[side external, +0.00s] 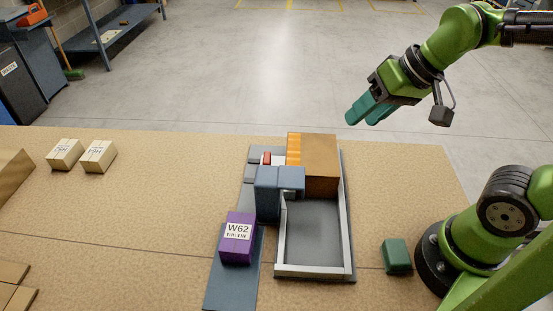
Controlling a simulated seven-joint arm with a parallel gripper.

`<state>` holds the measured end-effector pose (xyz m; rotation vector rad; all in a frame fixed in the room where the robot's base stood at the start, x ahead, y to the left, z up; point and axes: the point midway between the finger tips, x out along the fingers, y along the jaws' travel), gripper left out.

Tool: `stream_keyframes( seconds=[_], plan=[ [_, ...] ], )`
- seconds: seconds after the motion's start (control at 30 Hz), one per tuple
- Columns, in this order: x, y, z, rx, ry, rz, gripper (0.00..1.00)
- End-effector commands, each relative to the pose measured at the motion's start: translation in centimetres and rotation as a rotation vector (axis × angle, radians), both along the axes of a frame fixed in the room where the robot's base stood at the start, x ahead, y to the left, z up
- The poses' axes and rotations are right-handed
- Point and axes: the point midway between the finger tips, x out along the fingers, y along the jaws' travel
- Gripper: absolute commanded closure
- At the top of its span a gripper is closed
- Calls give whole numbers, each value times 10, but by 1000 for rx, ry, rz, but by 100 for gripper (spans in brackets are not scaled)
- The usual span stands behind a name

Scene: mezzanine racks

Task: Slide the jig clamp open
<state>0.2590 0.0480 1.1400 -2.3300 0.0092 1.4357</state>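The jig (345,235) is a grey tray with a pale raised frame in the middle of the table. The jig clamp (268,192) appears to be the blue-grey block at the frame's left side, with an arm reaching right over it. A brown block (320,160) with an orange left part sits at the jig's far end, behind the clamp's arm. A purple block (238,238) labelled W62 rests on a dark strip left of the jig. My gripper (366,110), with teal fingers, is in the air beyond and right of the jig, apart from everything. Its finger gap is unclear.
A small green block (397,256) stands right of the jig, near my base. Two pale labelled boxes (98,156) stand at the back left, and brown boards (14,285) lie at the left edge. The table between them and the jig is clear.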

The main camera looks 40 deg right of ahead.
Motion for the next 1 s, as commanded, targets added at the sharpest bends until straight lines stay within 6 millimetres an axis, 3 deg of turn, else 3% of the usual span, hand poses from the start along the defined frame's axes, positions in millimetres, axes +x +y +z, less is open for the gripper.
stream_keyframes(
  seconds=[0.27, 0.4, 0.6, 0.7, 0.8, 1.0],
  plan=[
    [87, 32, -13, -10, 262, -24, 55],
    [132, 50, -31, -46, 382, -101, 55],
    [182, 73, -54, -109, 497, -269, 55],
    [197, 76, -51, -116, 516, -360, 55],
    [201, 76, -36, -95, 515, -437, 55],
    [196, 76, -52, -89, 542, -477, 55]
  ],
)
